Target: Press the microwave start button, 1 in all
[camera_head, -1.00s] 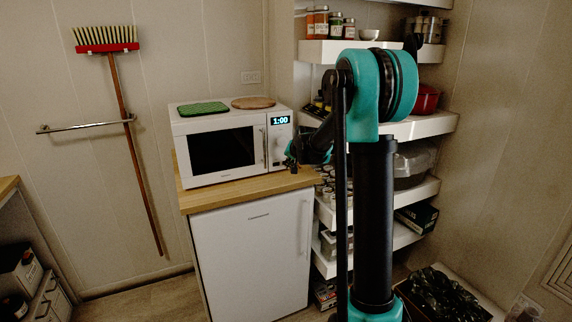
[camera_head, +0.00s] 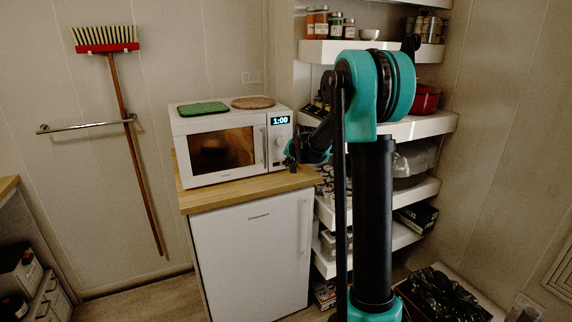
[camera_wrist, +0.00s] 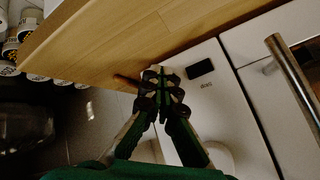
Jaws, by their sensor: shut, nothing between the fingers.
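The white microwave (camera_head: 220,145) stands on a wood-topped cabinet, its door shut. Its display (camera_head: 280,121) reads 1:00 and its window glows orange-brown. My gripper (camera_head: 291,163) is at the lower right of its control panel. In the wrist view my gripper (camera_wrist: 162,82) has its fingers together and empty, in front of the white panel (camera_wrist: 222,95). A small black rectangle (camera_wrist: 200,69) with lettering is just right of the fingertips. I cannot tell whether the fingertips touch the panel. The start button is not clearly identifiable; the fingers cover part of the panel.
The metal door handle (camera_wrist: 292,75) is right of the panel in the wrist view. The wooden counter (camera_head: 240,189) lies under the microwave. A green mat (camera_head: 203,108) and a round brown board (camera_head: 253,103) lie on top of it. Stocked shelves (camera_head: 425,126) stand at right.

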